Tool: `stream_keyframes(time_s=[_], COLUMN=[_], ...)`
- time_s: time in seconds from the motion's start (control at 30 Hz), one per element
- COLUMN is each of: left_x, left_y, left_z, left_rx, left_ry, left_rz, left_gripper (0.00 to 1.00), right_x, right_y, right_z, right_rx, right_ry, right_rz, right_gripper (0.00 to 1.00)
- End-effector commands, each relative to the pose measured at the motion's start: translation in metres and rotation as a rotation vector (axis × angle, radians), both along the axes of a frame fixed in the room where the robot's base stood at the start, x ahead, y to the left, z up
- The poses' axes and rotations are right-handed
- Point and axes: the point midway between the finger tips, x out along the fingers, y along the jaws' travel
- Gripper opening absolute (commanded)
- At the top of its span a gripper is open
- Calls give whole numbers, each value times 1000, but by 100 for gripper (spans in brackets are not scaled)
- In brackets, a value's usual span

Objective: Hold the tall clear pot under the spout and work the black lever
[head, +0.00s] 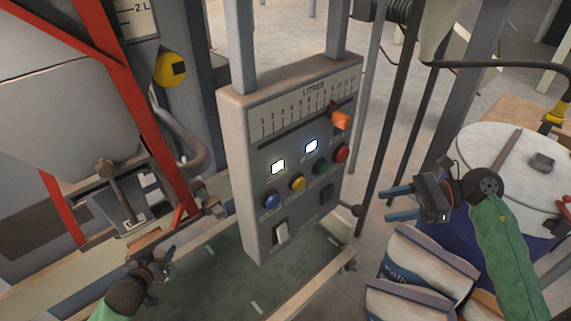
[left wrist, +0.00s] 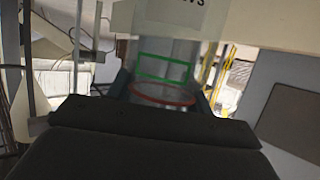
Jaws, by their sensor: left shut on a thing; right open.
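My left gripper (head: 168,262) is low at the left in the head view, below the metal spout housing (head: 122,212). In the left wrist view its fingers are shut on the tall clear pot (left wrist: 165,68), which has a green band and a red ring. The pot is hard to make out in the head view, and I cannot tell whether it is under the spout. A lever with a dark round knob (head: 106,168) stands at the housing; I cannot tell if it is the black lever. My right gripper (head: 388,203) is open and empty, right of the control panel.
The control panel (head: 250,150) with a litre scale, orange slider (head: 341,119) and coloured buttons stands between my grippers. Red frame bars (head: 140,100) rise at the left. Printed sacks (head: 425,265) and a white-lidded drum (head: 490,150) are by my right arm.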

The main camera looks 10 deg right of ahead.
Motion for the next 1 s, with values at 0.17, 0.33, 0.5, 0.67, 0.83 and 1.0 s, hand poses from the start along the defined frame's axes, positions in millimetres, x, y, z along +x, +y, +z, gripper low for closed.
stream_keyframes(time_s=[0.17,0.33,0.5,0.67,0.83,1.0], left_x=[0,0,0,0,0,0], left_y=[0,0,0,0,0,0], left_z=[0,0,0,0,0,0], left_rx=[0,0,0,0,0,0], left_ry=[0,0,0,0,0,0], left_rz=[0,0,0,0,0,0], left_gripper=[27,27,27,27,27,27], right_x=[6,12,16,20,22,21], right_y=[20,39,56,68,74,76], right_z=[-6,-12,-18,-21,-24,-25], right_rx=[3,4,2,3,3,4], right_ry=[-1,0,1,1,2,2], right_rz=[0,0,1,0,0,2], right_gripper=[51,51,51,51,51,51])
